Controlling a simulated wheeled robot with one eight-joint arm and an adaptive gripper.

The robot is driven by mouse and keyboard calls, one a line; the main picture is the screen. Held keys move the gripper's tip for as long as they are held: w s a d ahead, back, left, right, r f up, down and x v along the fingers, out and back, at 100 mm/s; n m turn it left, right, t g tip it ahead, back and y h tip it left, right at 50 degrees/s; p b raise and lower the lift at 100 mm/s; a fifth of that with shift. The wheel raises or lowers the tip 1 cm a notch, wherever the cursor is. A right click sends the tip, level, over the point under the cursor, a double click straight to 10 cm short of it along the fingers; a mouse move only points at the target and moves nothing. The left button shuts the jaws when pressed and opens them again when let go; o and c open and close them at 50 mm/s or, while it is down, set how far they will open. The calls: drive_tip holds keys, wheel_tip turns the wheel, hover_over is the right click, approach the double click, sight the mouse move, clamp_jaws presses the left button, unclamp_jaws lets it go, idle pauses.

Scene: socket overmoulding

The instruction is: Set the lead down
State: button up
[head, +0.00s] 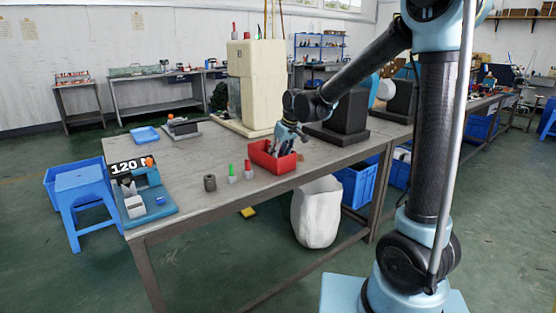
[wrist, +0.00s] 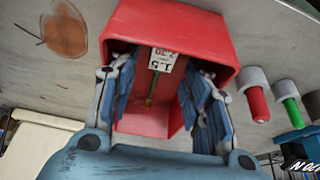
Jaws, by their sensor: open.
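A red bin (head: 270,164) sits on the grey workbench, near its front edge. My gripper (head: 286,146) points down into it, and its fingers are spread apart. In the wrist view my gripper (wrist: 158,88) is open, with one finger on each side of the bin's inside. Between the fingers a thin greenish piece (wrist: 151,98), which may be the lead, lies in the red bin (wrist: 170,22) below a white label (wrist: 162,62) with printed numbers. Neither finger visibly touches it. The rest of it is hidden or too small to make out.
Green (head: 231,171) and red (head: 248,168) pegs in grey holders stand just left of the bin. A dark cylinder (head: 210,183) and a blue fixture (head: 150,197) with a "120 N" display are farther left. A cream machine (head: 262,85) and black block (head: 347,112) stand behind.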

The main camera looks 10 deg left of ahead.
drive_tip(key=v, duration=0.9)
drive_tip(key=shift+d+r, duration=0.25)
drive_tip(key=shift+r, duration=0.05)
drive_tip(key=s+d+f+m+h, duration=0.1)
drive_tip(key=s+d+m, duration=0.15)
drive_tip(key=d, duration=0.55)
drive_tip(key=s+d+f+m, duration=0.15)
drive_tip(key=s+d, duration=0.25)
drive_tip(key=d, duration=0.5)
drive_tip(key=s+d+f+m+h, duration=0.1)
drive_tip(key=s+d, duration=0.3)
drive_tip(key=d, duration=0.4)
drive_tip(key=s+d+f+m+h, duration=0.1)
drive_tip(key=s+d+f+m, duration=0.4)
drive_tip(key=s+d+f, duration=0.7)
drive_tip(key=s+d, duration=0.1)
drive_tip(key=s, duration=0.2)
drive_tip(key=shift+s+g, duration=0.2)
drive_tip(key=shift+g, duration=0.1)
